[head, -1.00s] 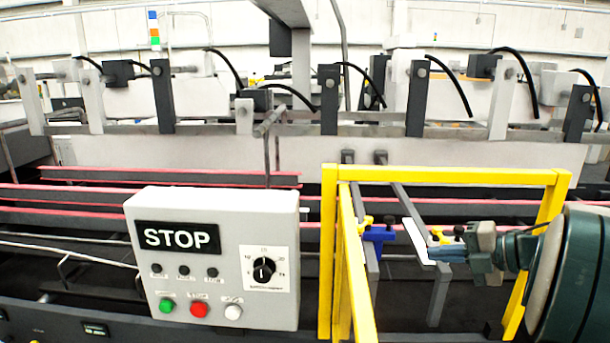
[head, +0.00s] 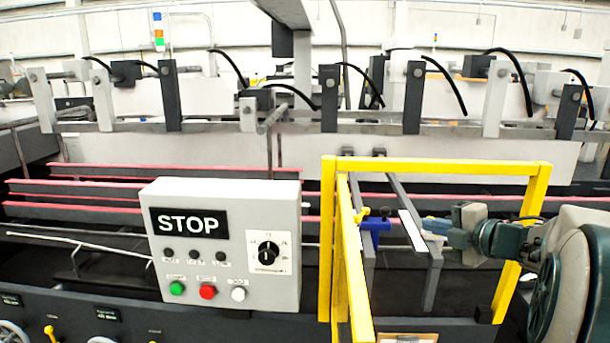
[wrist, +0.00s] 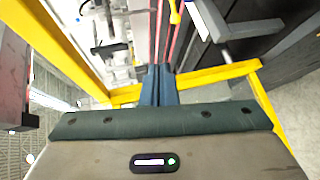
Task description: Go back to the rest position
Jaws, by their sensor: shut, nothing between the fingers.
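My gripper (head: 430,226) is at the right in the head view, at the end of my green and grey arm. It points left, within the outline of the yellow guard frame (head: 440,166). In the wrist view its blue fingers (wrist: 158,70) are together, with nothing between them. A white strip (head: 413,230) and a blue clamp with a yellow knob (head: 376,224) show just left of the fingertips. I cannot tell how far apart they are in depth. The rest position is not marked in any view.
A grey control box (head: 225,285) with a STOP sign stands left of the yellow frame. Behind it run red-edged rails (head: 100,172) and a row of upright brackets (head: 330,95). The wrist view shows bare grey floor (wrist: 285,105) at the right.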

